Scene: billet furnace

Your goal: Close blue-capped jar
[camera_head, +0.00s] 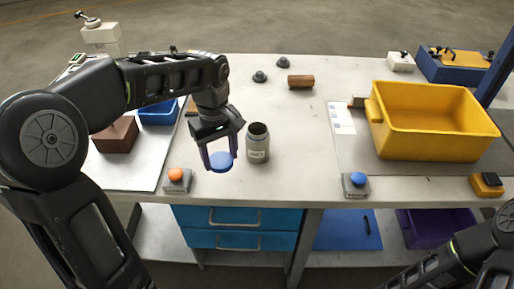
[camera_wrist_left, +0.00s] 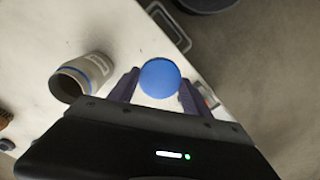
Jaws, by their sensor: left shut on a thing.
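My left gripper (camera_head: 220,158) is shut on a round blue cap (camera_head: 221,162) above the front part of the table. The cap also shows between the two fingers in the left wrist view (camera_wrist_left: 160,78). An open grey jar (camera_head: 257,145) with a white label stands upright on the table, just right of the left gripper. In the left wrist view the jar (camera_wrist_left: 82,77) is left of the fingers, its dark mouth uncovered. The cap is apart from the jar. My right arm shows at the lower right; its gripper is out of view.
An orange-topped button box (camera_head: 176,180) and a blue-topped one (camera_head: 356,184) sit at the front edge. A yellow bin (camera_head: 430,120) is at the right. A brown cylinder (camera_head: 300,82) and two dark knobs lie behind the jar.

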